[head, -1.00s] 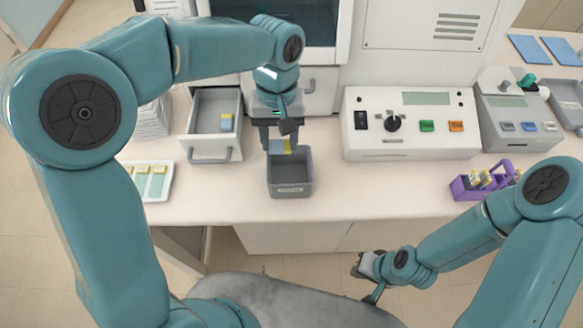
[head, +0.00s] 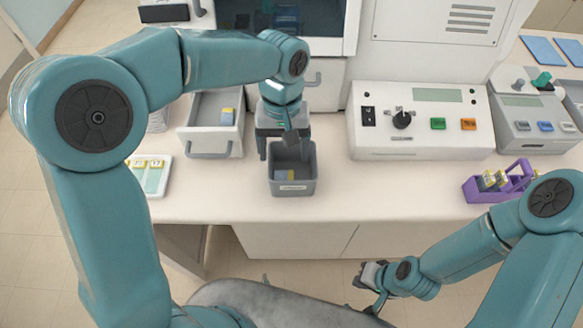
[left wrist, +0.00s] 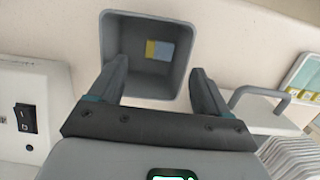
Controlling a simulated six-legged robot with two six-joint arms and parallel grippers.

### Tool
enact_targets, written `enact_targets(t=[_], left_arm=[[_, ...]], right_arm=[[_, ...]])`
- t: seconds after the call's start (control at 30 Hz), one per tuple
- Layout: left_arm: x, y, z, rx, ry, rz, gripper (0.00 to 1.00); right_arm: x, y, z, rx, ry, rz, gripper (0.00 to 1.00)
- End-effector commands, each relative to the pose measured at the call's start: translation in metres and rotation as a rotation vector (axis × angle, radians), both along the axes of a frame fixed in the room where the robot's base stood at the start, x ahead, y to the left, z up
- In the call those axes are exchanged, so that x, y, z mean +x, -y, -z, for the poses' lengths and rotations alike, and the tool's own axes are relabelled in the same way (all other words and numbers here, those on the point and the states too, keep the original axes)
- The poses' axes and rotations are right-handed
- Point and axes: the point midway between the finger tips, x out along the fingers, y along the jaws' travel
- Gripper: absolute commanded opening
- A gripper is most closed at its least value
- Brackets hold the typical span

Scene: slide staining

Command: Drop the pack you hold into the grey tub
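The grey tub (head: 293,188) stands on the bench near its front edge. The pack (head: 284,175), blue and yellow, lies on the tub's floor. In the left wrist view the pack (left wrist: 159,50) lies flat inside the tub (left wrist: 112,38), apart from both fingers. My left gripper (head: 284,150) is above the tub's rear part, pointing down. Its two fingers (left wrist: 157,85) are spread wide with nothing between them. My right gripper (head: 366,275) is low in front of the bench, away from the tub; its finger opening is too small to judge.
A slide tray (head: 150,180) lies further left. A control box (head: 420,140) stands to the right, and a purple rack (head: 482,192) with bottles lies beyond it.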

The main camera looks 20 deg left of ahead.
Motion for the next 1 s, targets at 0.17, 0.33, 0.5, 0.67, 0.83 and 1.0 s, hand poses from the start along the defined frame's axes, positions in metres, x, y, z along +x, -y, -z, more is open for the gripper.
enact_targets(t=[0.17, 0.33, 0.5, 0.67, 0.83, 1.0], left_arm=[[0.000, 0.000, -0.001, 0.000, 0.000, 0.000, 0.78], [0.004, -0.001, -0.019, -0.002, 0.005, -0.001, 0.78], [0.010, -0.002, -0.061, -0.002, 0.007, -0.001, 0.78], [0.016, -0.003, -0.105, -0.001, 0.004, 0.000, 0.78], [0.020, -0.005, -0.140, -0.001, 0.002, 0.000, 0.78], [0.023, -0.006, -0.158, 0.000, 0.000, 0.000, 0.78]], right_arm=[[0.000, 0.000, 0.000, 0.000, 0.000, 0.000, 0.00], [0.000, 0.000, 0.002, 0.000, 0.000, 0.000, 0.00], [0.000, 0.000, 0.003, 0.000, 0.000, 0.000, 0.00], [0.000, 0.000, 0.000, 0.000, 0.000, 0.000, 0.00], [0.000, 0.000, -0.004, 0.000, 0.000, 0.000, 0.00], [0.000, 0.000, -0.007, 0.000, 0.000, 0.000, 0.00]])
